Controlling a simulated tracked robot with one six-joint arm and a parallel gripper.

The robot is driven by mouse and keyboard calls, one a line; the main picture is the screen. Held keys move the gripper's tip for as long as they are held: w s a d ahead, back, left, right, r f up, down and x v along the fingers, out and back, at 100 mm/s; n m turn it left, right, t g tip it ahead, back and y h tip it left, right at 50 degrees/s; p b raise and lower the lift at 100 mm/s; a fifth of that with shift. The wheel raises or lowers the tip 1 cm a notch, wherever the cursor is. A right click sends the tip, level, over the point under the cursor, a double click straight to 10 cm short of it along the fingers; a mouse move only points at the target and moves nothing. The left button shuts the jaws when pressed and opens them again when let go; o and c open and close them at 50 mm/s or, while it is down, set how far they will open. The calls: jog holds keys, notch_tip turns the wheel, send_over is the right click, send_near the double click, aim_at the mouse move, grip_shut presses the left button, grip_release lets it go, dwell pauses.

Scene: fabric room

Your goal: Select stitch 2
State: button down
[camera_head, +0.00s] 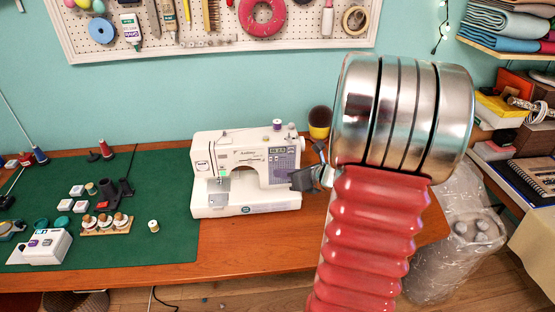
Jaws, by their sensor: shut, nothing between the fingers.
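A white sewing machine (215,150) stands upright on the wooden table. Its right column carries a grey-purple control panel (283,158) with a small display and tiny buttons, and the stitch numbers are too small to read. A purple-topped spool sits on top of the machine. My gripper (297,180) is dark grey and shut, with nothing in it. In the picture its tips overlap the right edge of the machine, just below and right of the panel. I cannot tell whether they touch it. My red ribbed arm hides the table to the right.
A green mat (165,245) left of the machine holds white blocks, a wooden rack of spools (107,222) and a lone spool (153,226). A dark pot with a yellow base (319,122) stands behind my gripper. A pegboard (215,35) hangs above. Shelves crowd the right.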

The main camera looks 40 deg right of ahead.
jog(key=shift+w+d, duration=0.5)
jog(key=shift+w, duration=0.2)
jog(key=shift+w+d, duration=0.45)
jog(key=shift+w, duration=0.25)
jog(key=shift+w, duration=0.1)
dwell(1.0)
jog(key=shift+w+d, duration=0.25)
jog(key=shift+w, duration=0.05)
jog(key=shift+w+d, duration=0.15)
jog(key=shift+w, duration=0.1)
dwell(0.7)
jog(key=shift+s, duration=0.15)
jog(key=shift+s+a, duration=0.4)
jog(key=shift+s, duration=0.05)
dwell(0.3)
jog(key=s+a, duration=0.1)
jog(key=s, duration=0.1)
jog(key=s+a, duration=0.1)
jog(key=s, duration=0.1)
jog(key=shift+a, duration=0.4)
